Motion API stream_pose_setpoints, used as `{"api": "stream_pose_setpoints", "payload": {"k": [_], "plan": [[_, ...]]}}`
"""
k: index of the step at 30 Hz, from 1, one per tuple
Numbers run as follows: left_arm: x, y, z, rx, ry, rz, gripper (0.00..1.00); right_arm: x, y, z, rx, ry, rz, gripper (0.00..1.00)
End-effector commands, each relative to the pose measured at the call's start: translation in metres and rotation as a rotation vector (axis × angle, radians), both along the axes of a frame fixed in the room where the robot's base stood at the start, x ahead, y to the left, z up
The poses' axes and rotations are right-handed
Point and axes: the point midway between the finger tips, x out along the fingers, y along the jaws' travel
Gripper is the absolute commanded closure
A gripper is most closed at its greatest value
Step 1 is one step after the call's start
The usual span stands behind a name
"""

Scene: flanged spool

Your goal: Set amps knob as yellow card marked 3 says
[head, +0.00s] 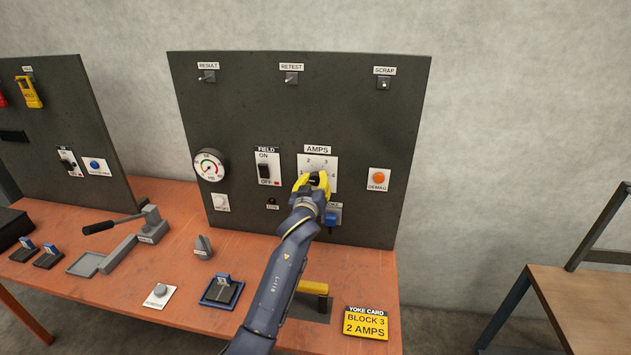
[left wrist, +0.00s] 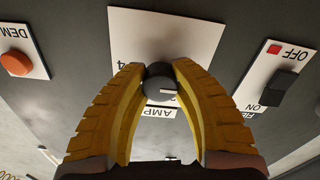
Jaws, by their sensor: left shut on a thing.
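The AMPS knob (left wrist: 160,84) is a round dark knob on a white dial plate (head: 331,163) on the upright dark panel. My left gripper (left wrist: 159,88) has its yellow fingers shut on the knob from both sides; in the head view the gripper (head: 313,182) covers the knob. A short white mark shows on the knob's edge towards the AMPS label, but I cannot tell which number it points at. The yellow card (head: 366,323) on the table reads "YOKE CARD BLOCK 3 2 AMPS". My right gripper is not in view.
A FIELD switch (head: 265,168) and a gauge (head: 209,166) are left of the dial. An orange DEMAG button (head: 379,178) is to its right. A blue-based block (head: 221,290) and a lever device (head: 150,225) stand on the orange table (head: 190,255).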

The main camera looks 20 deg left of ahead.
Motion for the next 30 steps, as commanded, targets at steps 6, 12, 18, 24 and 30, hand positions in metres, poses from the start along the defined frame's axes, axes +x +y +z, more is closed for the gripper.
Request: {"api": "stream_pose_setpoints", "payload": {"k": [6, 12, 18, 24, 30], "plan": [[-0.0001, 0.0001, -0.0028, 0.101, 0.016, 0.0, 1.0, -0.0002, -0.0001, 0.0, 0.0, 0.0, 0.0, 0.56], [-0.0002, 0.0011, -0.0033, 0.27, 0.036, 0.001, 1.0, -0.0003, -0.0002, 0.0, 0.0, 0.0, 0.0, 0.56], [-0.0003, 0.001, -0.0036, 0.46, 0.056, -0.001, 1.0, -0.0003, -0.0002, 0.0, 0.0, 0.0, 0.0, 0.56], [-0.0004, 0.0018, -0.0041, 0.643, 0.079, -0.001, 1.0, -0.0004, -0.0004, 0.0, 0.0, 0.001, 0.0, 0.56], [-0.0005, 0.0027, -0.0044, 0.8, 0.097, -0.001, 1.0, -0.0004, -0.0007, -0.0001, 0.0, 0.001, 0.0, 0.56]]}}
